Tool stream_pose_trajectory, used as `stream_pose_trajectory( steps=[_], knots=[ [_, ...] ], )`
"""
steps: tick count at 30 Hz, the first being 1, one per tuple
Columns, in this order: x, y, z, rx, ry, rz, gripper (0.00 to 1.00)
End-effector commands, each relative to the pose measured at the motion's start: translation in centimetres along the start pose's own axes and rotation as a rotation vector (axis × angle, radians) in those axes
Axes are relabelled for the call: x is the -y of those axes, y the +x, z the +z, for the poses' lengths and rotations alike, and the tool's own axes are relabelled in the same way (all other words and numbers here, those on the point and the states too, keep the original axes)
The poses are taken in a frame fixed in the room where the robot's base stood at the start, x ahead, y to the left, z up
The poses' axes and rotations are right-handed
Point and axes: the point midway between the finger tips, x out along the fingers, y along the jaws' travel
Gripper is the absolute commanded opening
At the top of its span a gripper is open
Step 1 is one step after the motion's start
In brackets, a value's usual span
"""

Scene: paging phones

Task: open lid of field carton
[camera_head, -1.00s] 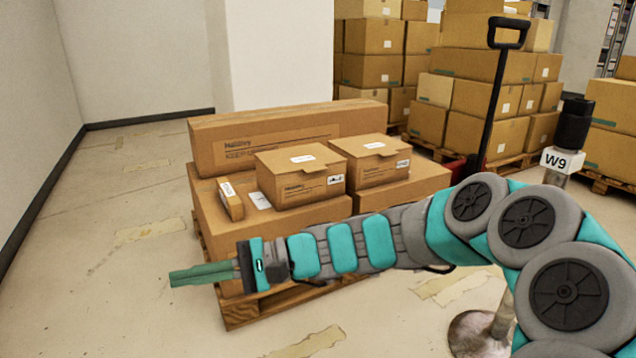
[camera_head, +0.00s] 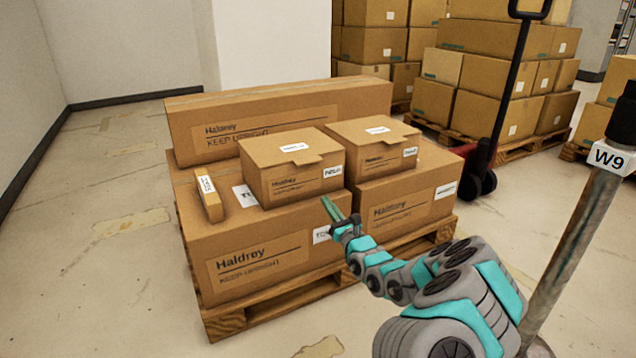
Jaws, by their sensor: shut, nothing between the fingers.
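Two small lidded cartons stand side by side on larger boxes. The left carton (camera_head: 291,184) has a white front label that seems to read FIELD, though it is small and blurred. Its lid (camera_head: 290,148) lies shut, with a tab over the front edge. The right carton (camera_head: 374,160) is also shut, and its label is too small to read. My gripper (camera_head: 327,203) is shut and empty, its green fingers pointing up and left. In the picture it is just below the left carton's front right corner; I cannot tell whether it touches.
A slim box (camera_head: 209,198) stands left of the left carton. A long box (camera_head: 278,118) lies behind both cartons. All rest on a wooden pallet (camera_head: 300,305). A pole marked W9 (camera_head: 575,235) stands at right, with a pallet jack (camera_head: 490,155) behind. The floor at left is clear.

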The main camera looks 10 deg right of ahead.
Motion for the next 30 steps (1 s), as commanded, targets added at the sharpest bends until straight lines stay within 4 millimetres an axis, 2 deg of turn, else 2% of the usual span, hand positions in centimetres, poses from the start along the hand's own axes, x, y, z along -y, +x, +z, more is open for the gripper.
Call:
stream_pose_trajectory(
  steps=[12, 19, 24, 30],
  knots=[
    [-0.3, 6.7, 0.2, 0.004, -0.006, 0.007, 0.00],
    [-0.5, 9.8, 0.2, 0.004, -0.003, 0.008, 0.00],
    [-0.4, 10.1, 2.5, 0.005, 0.000, 0.007, 0.00],
    [-0.3, 10.5, 4.1, 0.007, 0.001, 0.005, 0.00]
  ],
)
